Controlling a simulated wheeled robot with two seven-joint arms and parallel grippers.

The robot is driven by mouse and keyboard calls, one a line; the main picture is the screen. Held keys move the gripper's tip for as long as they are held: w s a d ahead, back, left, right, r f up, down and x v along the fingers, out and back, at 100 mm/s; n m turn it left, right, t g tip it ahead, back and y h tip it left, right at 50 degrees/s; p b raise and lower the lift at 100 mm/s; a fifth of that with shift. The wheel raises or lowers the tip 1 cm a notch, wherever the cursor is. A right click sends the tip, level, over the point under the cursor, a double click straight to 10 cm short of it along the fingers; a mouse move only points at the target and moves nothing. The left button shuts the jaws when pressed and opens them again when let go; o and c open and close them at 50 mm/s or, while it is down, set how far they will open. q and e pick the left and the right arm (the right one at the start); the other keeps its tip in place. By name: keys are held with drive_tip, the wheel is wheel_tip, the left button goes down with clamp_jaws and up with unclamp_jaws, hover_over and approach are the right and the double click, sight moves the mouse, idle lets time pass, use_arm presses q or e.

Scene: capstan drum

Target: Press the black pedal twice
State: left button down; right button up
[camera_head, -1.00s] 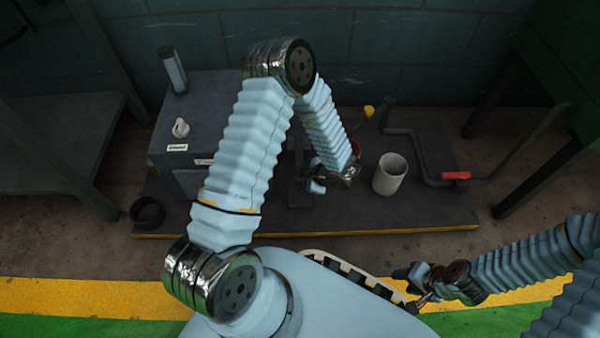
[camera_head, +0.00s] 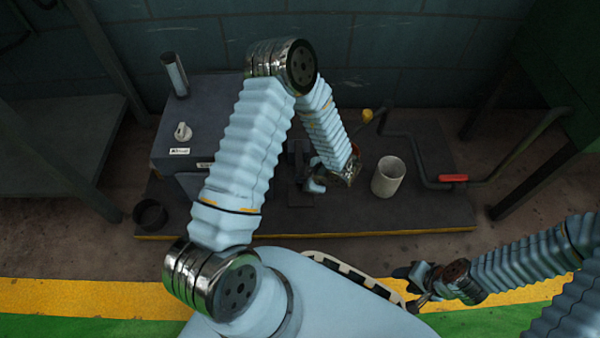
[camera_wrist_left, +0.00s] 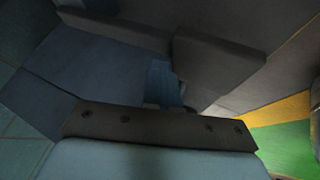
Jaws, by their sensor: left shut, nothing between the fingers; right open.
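The black pedal (camera_head: 301,197) appears as a dark, narrow shape on the dark platform, beside my left gripper. It is hard to separate from the platform, and the arm hides part of it. My left gripper (camera_head: 314,185) is shut and empty, low at the pedal's right side. In the left wrist view, the fingers (camera_wrist_left: 165,85) point toward a dark block (camera_wrist_left: 215,58) that is probably the pedal. I cannot tell whether they touch or whether the pedal is pressed. My right gripper (camera_head: 418,302) is open and empty at the lower right, away from the platform.
A grey cabinet (camera_head: 215,115) with a white knob (camera_head: 183,131) stands at the left of the platform (camera_head: 340,222). A pale cylinder (camera_head: 388,176) stands right of my left gripper. A dark pipe with a red grip (camera_head: 453,178) lies farther right. A black ring (camera_head: 150,215) sits front left.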

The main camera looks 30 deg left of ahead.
use_arm(q)
drive_tip(key=shift+r+p, duration=2)
drive_tip(key=shift+r, duration=0.05)
drive_tip(key=shift+w+a+r, duration=0.1)
drive_tip(key=shift+r, duration=0.05)
drive_tip(key=shift+w, duration=0.1)
drive_tip(key=shift+r+p, duration=0.1)
drive_tip(key=shift+p, duration=0.25)
drive_tip(key=shift+a, duration=0.1)
drive_tip(key=shift+f, duration=0.25)
drive_tip(key=shift+w+a+f, duration=0.1)
drive_tip(key=shift+f, duration=0.15)
